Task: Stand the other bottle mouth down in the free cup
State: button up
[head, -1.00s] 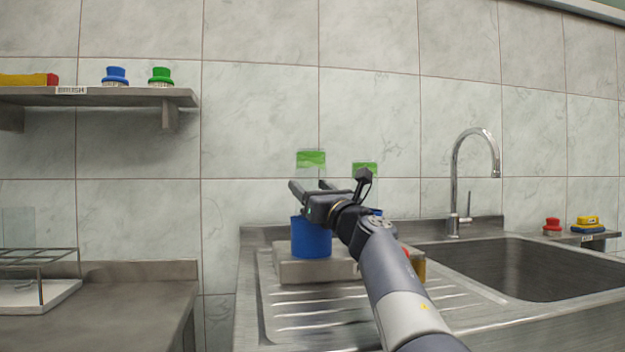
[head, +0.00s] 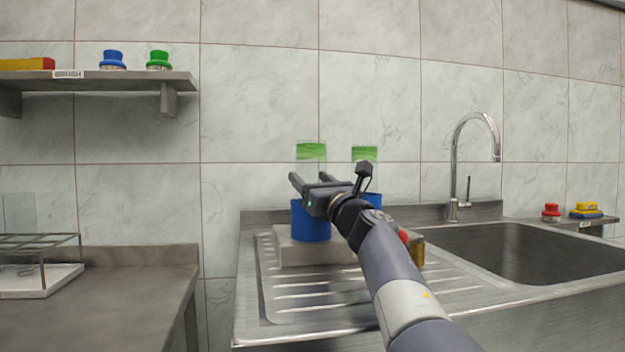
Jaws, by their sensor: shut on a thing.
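My gripper (head: 309,179) is shut on a clear bottle with a green band (head: 311,152), held upright over the left blue cup (head: 311,223). The gripper hides the bottle's lower part and part of the cup's rim, so I cannot tell whether its mouth is inside the cup. A second bottle with a green band (head: 364,154) stands to the right, above another blue cup (head: 375,201) mostly hidden by my arm. Both cups are on a grey block (head: 290,254).
The block sits on the ribbed steel drainboard (head: 290,320). A red item and a brownish item (head: 418,252) are partly behind my arm. The sink basin (head: 520,255) and tap (head: 455,180) are to the right. A wall shelf (head: 130,82) holds blue and green caps at left.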

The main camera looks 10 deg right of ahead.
jog(key=o, duration=1)
jog(key=shift+o, duration=0.2)
jog(key=v, duration=1)
jog(key=shift+s+f, duration=0.15)
jog(key=shift+s, duration=0.25)
jog(key=shift+d, duration=0.1)
jog(key=x, duration=1)
jog(key=shift+w, duration=0.45)
jog(key=shift+r, duration=0.45)
